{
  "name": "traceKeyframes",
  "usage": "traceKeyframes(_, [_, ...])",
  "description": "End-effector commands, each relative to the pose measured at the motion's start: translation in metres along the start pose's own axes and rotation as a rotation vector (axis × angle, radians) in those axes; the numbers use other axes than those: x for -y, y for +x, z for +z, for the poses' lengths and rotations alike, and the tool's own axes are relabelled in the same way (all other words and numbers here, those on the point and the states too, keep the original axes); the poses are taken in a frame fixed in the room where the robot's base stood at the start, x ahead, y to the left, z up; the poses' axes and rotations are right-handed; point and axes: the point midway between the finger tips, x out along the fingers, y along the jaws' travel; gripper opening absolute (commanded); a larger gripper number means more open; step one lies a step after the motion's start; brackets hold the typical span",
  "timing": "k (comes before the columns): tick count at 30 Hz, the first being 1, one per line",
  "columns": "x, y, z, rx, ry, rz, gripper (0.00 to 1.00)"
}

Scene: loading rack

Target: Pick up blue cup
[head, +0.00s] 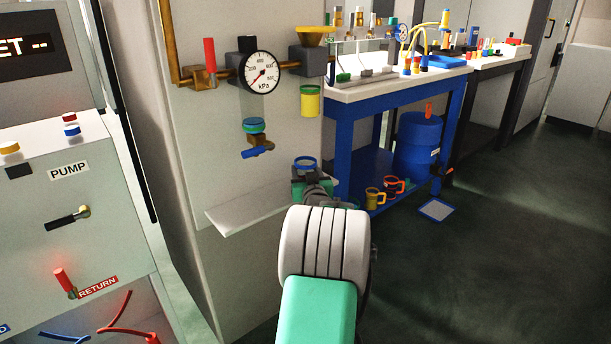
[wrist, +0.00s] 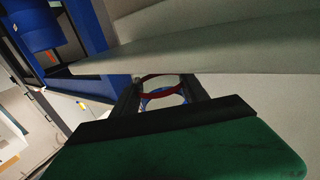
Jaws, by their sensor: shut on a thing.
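The blue cup, seen by its blue rim (head: 305,161), is at the end of my gripper (head: 307,179), by the right end of the pale wall shelf (head: 245,207). My gripper and wrist hide most of the cup. In the wrist view, my gripper (wrist: 162,93) has its dark fingers on either side of a ring-shaped cup. A blue curve (wrist: 165,102) and a dark red curve (wrist: 158,82) show between them. My gripper is shut on the cup. I cannot tell whether the cup touches the shelf.
A blue table (head: 343,135) stands right, with a blue drum (head: 417,143) and yellow (head: 375,198) and orange mugs (head: 394,185) low down.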

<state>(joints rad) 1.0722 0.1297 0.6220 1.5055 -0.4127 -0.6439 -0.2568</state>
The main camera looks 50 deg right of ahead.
Motion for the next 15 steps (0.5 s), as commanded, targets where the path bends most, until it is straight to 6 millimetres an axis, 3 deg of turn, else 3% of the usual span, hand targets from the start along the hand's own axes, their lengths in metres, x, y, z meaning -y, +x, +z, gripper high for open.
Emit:
traceKeyframes(5, [-0.0001,0.0000,0.0000,0.000,0.000,0.000,0.10])
traceKeyframes(15, [0.0000,0.0002,-0.0074,-0.002,0.000,0.000,0.09])
